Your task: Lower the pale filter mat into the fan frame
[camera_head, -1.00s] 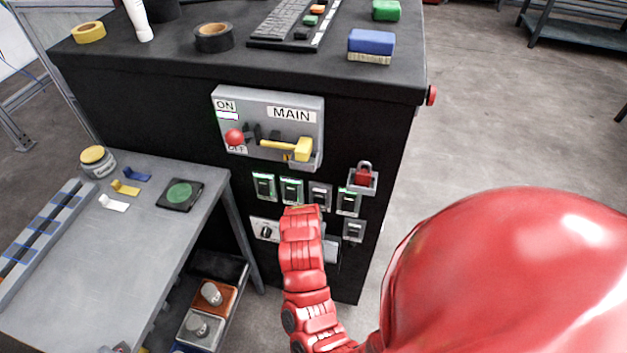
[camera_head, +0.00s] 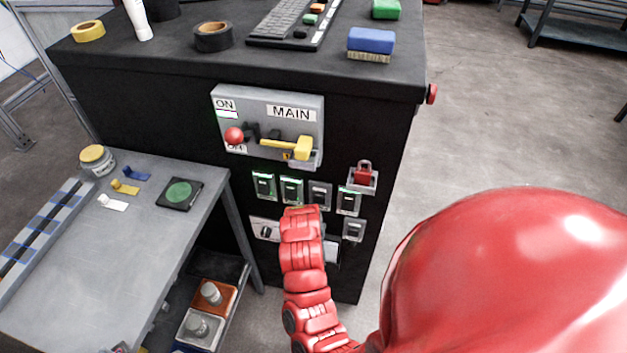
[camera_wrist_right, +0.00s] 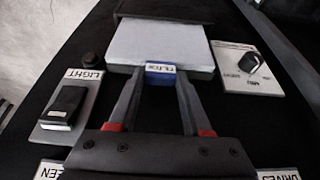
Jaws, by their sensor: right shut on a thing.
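The pale filter mat (camera_wrist_right: 158,44) is a flat whitish rectangle in the right wrist view, with a blue labelled tab (camera_wrist_right: 160,68) at its near edge. My right gripper (camera_wrist_right: 160,78) is shut on this tab, one finger on each side. The dark fan frame (camera_wrist_right: 165,12) shows beyond the mat's far edge. I cannot tell how deep the mat sits in it. In the head view my right arm hides the gripper and most of the mat; a pale sliver (camera_head: 332,252) shows beside the arm. My left gripper is not in view.
A rocker switch labelled LIGHT (camera_wrist_right: 66,106) and a rotary knob (camera_wrist_right: 249,62) flank the mat. Above are green-lit switches (camera_head: 291,189), a red padlock (camera_head: 363,173) and the MAIN lever (camera_head: 285,146).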

